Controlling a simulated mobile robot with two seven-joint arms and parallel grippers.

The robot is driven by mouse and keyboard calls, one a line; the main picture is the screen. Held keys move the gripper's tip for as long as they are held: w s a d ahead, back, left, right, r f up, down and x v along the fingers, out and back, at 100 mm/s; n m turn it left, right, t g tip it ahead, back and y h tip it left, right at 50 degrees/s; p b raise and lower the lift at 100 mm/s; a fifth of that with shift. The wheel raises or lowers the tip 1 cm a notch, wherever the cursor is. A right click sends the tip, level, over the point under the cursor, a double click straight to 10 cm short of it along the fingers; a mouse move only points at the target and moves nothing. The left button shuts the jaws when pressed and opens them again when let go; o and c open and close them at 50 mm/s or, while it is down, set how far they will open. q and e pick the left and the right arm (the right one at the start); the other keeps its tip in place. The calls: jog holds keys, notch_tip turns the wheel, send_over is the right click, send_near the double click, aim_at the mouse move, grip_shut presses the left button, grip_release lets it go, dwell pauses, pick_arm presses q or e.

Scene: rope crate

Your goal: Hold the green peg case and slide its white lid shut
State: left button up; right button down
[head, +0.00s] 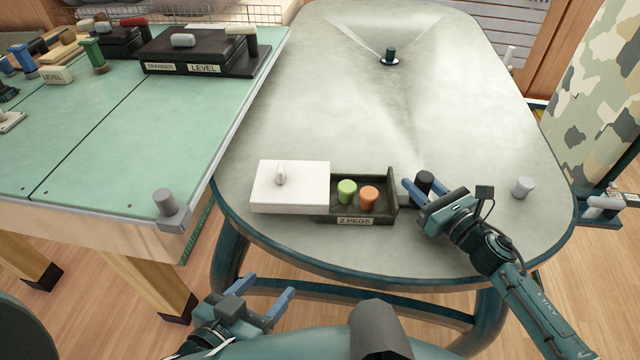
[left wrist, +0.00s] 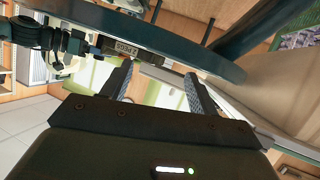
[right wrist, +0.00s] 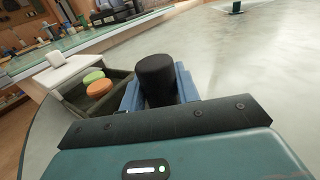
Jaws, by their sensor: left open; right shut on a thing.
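The dark green peg case (head: 390,212), labelled "2 PEGS", lies on the grey oval table. Its white lid (head: 302,180) with a white knob (head: 280,174) covers the left part and sticks out to the left. A green peg (head: 346,191) and an orange peg (head: 369,197) stand in the uncovered right part. My right gripper (head: 413,188) is shut on the black knob (head: 425,182) at the case's right end; the knob also shows in the right wrist view (right wrist: 156,80). My left gripper (head: 279,303) is open and empty, below the table's front edge.
A green workbench (head: 110,150) with toolboxes (head: 205,52) and a grey post (head: 166,203) stands at the left. A dark spray-like fixture (head: 389,58) is at the table's far side. A grey knob (head: 522,186) stands right of my right gripper. The table's middle is clear.

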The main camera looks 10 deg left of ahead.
aim_at(266, 179)
dwell(0.3)
